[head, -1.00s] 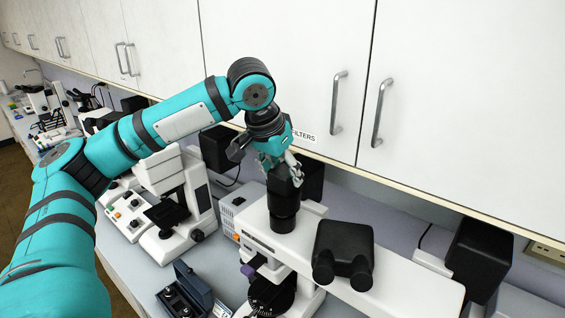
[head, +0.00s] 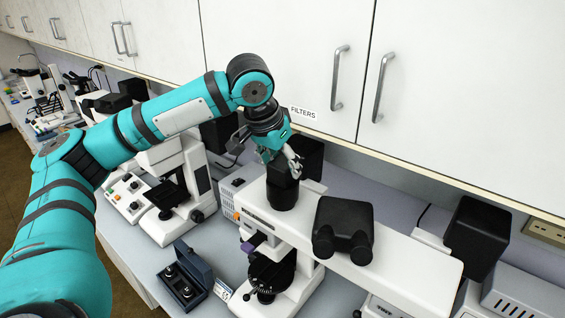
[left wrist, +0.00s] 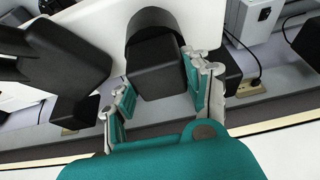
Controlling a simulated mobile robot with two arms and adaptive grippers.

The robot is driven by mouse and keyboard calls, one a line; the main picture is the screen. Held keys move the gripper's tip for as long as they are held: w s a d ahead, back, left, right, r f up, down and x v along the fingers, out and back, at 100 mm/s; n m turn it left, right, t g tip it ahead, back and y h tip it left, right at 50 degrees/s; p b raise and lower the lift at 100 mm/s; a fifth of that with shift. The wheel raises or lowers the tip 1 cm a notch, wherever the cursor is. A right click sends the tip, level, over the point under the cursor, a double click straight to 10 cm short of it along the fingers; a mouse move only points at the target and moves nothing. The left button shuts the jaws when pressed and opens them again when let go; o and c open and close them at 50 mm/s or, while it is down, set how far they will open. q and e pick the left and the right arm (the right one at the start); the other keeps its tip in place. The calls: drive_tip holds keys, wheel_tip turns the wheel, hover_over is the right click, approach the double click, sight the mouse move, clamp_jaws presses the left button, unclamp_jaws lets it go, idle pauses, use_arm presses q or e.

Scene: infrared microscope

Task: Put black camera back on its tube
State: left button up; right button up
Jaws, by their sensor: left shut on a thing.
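The black camera (head: 281,175) is a dark block above the round black tube (head: 282,196) on top of the white microscope (head: 330,250). My left gripper (head: 283,163) comes down from above and is shut on the camera. In the left wrist view the camera (left wrist: 158,72) sits between the two fingers (left wrist: 160,92), with the round black tube (left wrist: 152,20) beyond it. The camera looks in line with the tube. I cannot tell whether they touch. My right gripper is not in view.
The black binocular head (head: 343,232) stands right of the tube. White wall cupboards (head: 285,60) hang close behind and above my left arm. Another microscope (head: 172,185) stands to the left. An open dark case (head: 185,277) lies on the bench in front.

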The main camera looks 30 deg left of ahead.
use_arm(q)
drive_tip(key=shift+f, duration=0.1)
idle(0.4)
drive_tip(key=o, duration=1.5)
drive_tip(key=shift+f, duration=0.1)
drive_tip(key=shift+o, duration=0.3)
drive_tip(key=o, duration=0.3)
drive_tip(key=shift+r+p, duration=0.75)
drive_tip(key=shift+r, duration=2.25)
